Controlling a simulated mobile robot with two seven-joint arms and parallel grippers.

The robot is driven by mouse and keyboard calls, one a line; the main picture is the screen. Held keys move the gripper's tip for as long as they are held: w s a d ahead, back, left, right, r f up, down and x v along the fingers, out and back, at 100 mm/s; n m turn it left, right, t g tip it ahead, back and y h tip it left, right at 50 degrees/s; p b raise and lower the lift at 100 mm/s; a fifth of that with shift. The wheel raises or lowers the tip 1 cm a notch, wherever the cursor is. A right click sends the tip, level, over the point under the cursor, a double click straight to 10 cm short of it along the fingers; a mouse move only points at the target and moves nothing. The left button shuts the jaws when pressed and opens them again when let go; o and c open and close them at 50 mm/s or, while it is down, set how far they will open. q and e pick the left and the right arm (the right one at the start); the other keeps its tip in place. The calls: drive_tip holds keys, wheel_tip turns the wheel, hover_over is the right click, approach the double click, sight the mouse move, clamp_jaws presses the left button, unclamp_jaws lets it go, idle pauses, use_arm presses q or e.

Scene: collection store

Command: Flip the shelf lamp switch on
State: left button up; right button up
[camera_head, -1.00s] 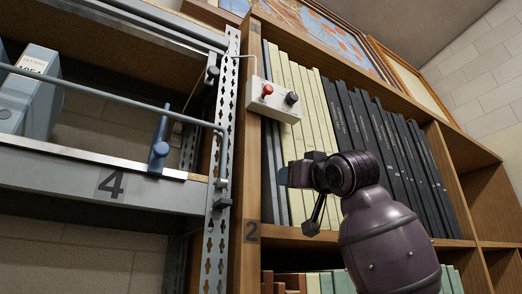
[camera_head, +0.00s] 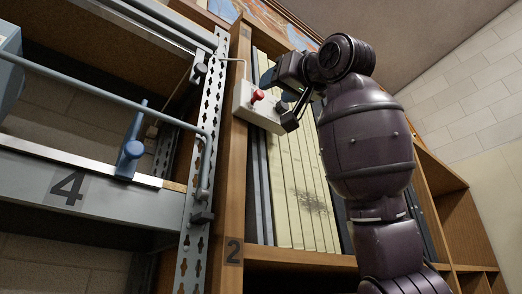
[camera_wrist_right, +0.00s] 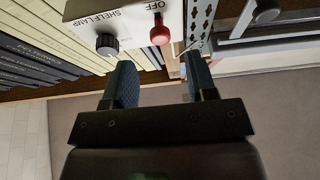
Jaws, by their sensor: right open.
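The white switch box (camera_head: 246,110) is fixed to the wooden upright of the bookshelf in the head view. It carries a red-tipped toggle (camera_head: 257,95) and a dark knob (camera_head: 281,106). In the right wrist view the box (camera_wrist_right: 130,20) reads "SHELF LAMP" and "OFF", beside the red toggle (camera_wrist_right: 160,34); the dark knob (camera_wrist_right: 106,45) is to its left. My right gripper (camera_wrist_right: 160,82) is open and empty, its two fingers apart just short of the box, with the toggle in line with the gap. In the head view the right gripper (camera_head: 268,78) partly covers the box's right side. My left gripper is not in view.
A perforated metal post (camera_head: 197,170) and a grey rack marked 4 (camera_head: 110,195) are to the left, with a blue handle (camera_head: 130,150) on the rack. A thin cable rises from the box.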

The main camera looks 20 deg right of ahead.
sight(261, 94)
drive_tip(key=shift+p+x, duration=1)
drive_tip(key=shift+x, duration=2.2)
drive_tip(key=shift+c, duration=0.3)
clamp_jaws()
